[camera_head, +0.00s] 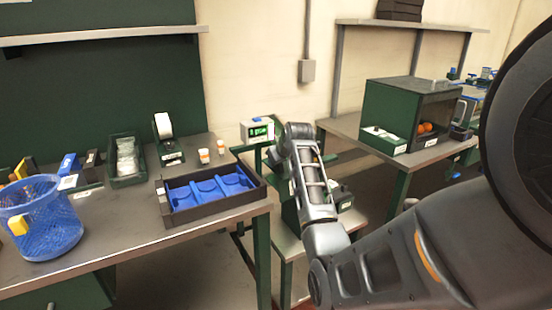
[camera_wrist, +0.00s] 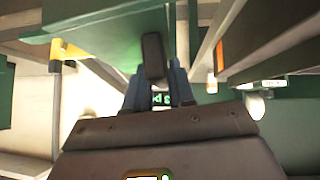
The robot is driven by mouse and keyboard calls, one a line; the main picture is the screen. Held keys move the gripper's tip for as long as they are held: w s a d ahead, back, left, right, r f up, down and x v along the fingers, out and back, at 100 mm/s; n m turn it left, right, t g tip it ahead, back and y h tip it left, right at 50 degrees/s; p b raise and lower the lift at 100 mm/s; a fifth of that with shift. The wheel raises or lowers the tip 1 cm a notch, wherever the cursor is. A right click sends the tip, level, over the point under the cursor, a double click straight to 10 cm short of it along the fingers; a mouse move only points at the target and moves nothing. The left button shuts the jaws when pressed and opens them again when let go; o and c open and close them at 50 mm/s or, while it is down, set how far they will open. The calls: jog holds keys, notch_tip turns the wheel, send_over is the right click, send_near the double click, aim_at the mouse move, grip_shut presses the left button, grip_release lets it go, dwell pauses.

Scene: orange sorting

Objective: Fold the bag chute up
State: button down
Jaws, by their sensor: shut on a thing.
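In the wrist view a green panel (camera_wrist: 95,25), which looks to be the bag chute, spans the upper left. A dark upright handle-like piece (camera_wrist: 153,52) stands at its near edge. My gripper (camera_wrist: 157,85) is shut on this dark piece, with a blue-grey finger on each side. In the head view my arm's end (camera_head: 300,140) reaches down by the green stand of the scale (camera_head: 258,131) and hides the grip. How far the panel is tilted is hard to tell.
The left table holds a black tray with blue inserts (camera_head: 164,207), a blue mesh basket (camera_head: 70,250) and small bottles (camera_head: 204,155). On the right table (camera_head: 345,125) stands a green box (camera_head: 385,105) with oranges (camera_head: 425,127). A grey rail (camera_wrist: 275,50) lies right of my gripper.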

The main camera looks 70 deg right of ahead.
jog(key=shift+w+a+f+h, duration=0.3)
jog(key=shift+a+f, duration=0.05)
jog(key=shift+f, duration=0.05)
jog(key=shift+f, duration=0.1)
jog(key=c, duration=1)
grip_release()
jog(key=shift+c, duration=0.2)
jog(key=v, duration=0.8)
jog(key=shift+w+b, duration=0.25)
jog(key=shift+b, duration=0.05)
